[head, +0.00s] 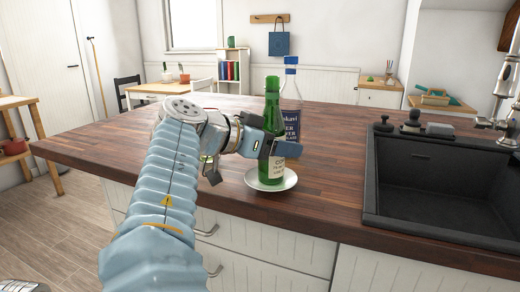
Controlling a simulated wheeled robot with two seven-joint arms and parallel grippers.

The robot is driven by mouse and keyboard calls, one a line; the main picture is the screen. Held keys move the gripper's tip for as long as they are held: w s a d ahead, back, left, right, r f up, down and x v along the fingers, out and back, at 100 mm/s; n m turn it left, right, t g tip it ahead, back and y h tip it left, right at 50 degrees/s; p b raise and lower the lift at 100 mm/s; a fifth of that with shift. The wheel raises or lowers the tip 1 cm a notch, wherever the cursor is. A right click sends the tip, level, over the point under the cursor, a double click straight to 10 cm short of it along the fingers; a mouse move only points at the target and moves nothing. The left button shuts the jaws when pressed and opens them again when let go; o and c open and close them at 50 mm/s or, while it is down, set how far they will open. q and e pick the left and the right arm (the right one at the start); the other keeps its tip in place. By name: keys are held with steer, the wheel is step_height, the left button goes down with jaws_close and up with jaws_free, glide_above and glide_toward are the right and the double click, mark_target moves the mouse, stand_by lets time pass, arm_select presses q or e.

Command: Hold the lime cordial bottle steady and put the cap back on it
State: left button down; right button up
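The lime cordial bottle (271,172) is green with a pale label and stands upright on a small white plate (252,183) near the counter's front edge. Its top has a wider green part; I cannot tell whether this is a cap or the bottle's own mouth. I see no separate loose cap.
A clear bottle with a blue top and dark label (291,105) stands close behind the green one. A black sink (435,185) with a tap is at the right. Small items stand behind the sink (411,123). The dark wooden counter (335,185) is clear between plate and sink.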

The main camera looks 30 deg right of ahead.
steer(key=c, duration=0.9)
steer(key=shift+r, duration=0.15)
steer(key=shift+r, duration=0.25)
step_height(320, 180, up, 3)
steer(key=shift+f, duration=0.2)
steer(key=a+r, duration=0.1)
steer(key=r, duration=0.1)
steer(key=s+a+r, duration=0.1)
steer(key=a+r, duration=0.1)
steer(key=s+a+r, duration=0.1)
steer(key=r, duration=0.1)
steer(key=shift+a, duration=0.4)
glide_toward(277, 106)
steer(key=s+a, duration=0.1)
steer(key=s+a+r, duration=0.1)
steer(key=shift+s+a+r, duration=0.15)
steer(key=shift+s+r, duration=0.05)
steer(key=shift+s, duration=0.1)
